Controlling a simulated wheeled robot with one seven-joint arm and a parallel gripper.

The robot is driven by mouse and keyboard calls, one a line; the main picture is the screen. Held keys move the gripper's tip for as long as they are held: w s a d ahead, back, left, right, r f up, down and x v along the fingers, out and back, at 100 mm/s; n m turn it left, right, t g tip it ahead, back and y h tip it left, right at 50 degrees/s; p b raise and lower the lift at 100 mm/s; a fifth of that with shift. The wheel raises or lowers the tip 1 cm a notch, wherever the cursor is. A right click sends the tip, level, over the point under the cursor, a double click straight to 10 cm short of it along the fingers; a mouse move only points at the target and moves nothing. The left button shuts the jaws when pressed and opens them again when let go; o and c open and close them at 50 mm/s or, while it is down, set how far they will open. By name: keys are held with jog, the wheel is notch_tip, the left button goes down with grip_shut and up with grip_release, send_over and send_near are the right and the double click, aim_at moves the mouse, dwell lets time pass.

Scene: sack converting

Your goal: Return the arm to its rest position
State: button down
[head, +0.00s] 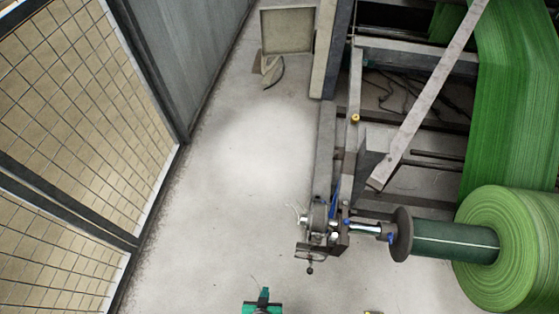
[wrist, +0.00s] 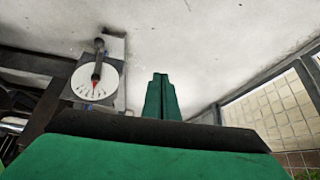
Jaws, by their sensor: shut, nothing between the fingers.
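My gripper (head: 264,293) shows at the bottom middle of the head view, green, over bare floor. In the wrist view its two green fingers (wrist: 160,97) stand side by side, shut, with nothing between them. The gripper touches nothing that I can see. Most of my arm is outside the head view.
A white dial (wrist: 93,80) with a dark lever and red tip is left of the fingers. The machine's end bracket (head: 318,228), roll shaft and green roll (head: 510,245) are on the right. A mesh fence (head: 85,100) runs left. Clear floor (head: 230,190) lies between.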

jog(key=d+r+t, duration=0.1)
jog(key=r+t, duration=0.2)
jog(key=r, duration=0.9)
jog(key=s+d+r+t, duration=0.1)
jog(key=d+r+t, duration=0.1)
jog(key=r, duration=1.1)
jog(key=s+d+r+t, duration=0.1)
jog(key=d+r+t, duration=0.1)
jog(key=r, duration=1.1)
jog(key=shift+d+n+t, duration=0.2)
jog(key=shift+n+t, duration=0.1)
jog(key=shift+t, duration=0.6)
jog(key=shift+w+d+f, duration=0.1)
jog(key=shift+w+d, duration=0.05)
